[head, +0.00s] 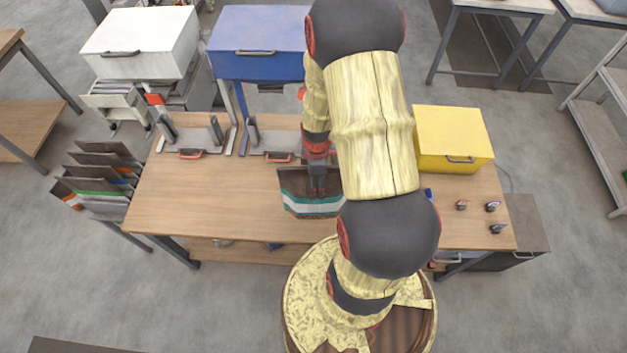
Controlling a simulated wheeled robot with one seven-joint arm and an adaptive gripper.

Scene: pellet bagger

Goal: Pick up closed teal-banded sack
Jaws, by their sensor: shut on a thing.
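My arm covers the sack's right side. From this view I cannot tell whether the sack rests on the bench or hangs just above it. Whether its top is closed is hard to make out under the gripper.
The wooden bench (205,205) is clear left of the sack. Two stands with red handles (192,153) are at its back. A yellow box (452,138) and several small round items (493,207) are at the right. A rack of sacks (100,175) stands left; blue (257,40) and white bins (140,42) stand behind.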

